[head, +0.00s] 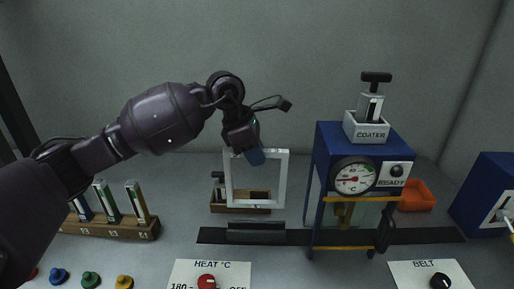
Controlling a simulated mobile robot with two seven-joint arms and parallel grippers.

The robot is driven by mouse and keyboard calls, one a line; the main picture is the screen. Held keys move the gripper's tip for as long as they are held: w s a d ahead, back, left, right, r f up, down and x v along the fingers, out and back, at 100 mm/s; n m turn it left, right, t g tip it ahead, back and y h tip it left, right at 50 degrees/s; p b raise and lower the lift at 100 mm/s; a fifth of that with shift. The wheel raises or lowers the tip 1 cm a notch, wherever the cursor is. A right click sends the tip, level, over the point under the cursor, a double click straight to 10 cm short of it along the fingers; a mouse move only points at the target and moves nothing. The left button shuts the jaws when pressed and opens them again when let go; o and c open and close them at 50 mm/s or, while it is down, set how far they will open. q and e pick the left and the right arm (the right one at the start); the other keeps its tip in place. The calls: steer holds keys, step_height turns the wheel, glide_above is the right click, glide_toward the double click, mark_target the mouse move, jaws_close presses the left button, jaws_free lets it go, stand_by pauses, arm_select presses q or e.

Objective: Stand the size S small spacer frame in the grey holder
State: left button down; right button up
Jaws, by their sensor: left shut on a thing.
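My left gripper (249,158) is shut on the top bar of a white square frame (283,180). The frame hangs upright and open-faced toward me, with its left part below my gripper. A low dark grey block (256,227), which looks like the holder, sits on the black belt (213,236) below the frame. The frame's bottom bar appears a little above the block, with a gap between them in the picture. No size mark on the frame can be read. My right gripper is not in view.
A wooden rack (218,207) with small items stands behind the frame. The blue coater (333,147) straddles the belt at right. A wooden stand (133,230) with several upright pieces is at left. Heat (225,267) and belt (408,268) panels lie in front. An orange bin (417,197) is at right.

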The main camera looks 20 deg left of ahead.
mark_target(262, 201)
arm_select(q)
steer(key=shift+w+f+b, duration=0.1)
steer(key=shift+f+b, duration=1.15)
steer(key=shift+f, duration=2.25)
steer(key=shift+f+b, duration=0.5)
steer(key=shift+f, duration=0.35)
steer(key=shift+f+b, duration=0.45)
steer(key=shift+f, duration=0.8)
steer(key=shift+f+b, duration=0.3)
steer(key=shift+b, duration=0.05)
steer(key=c, duration=1)
jaws_free()
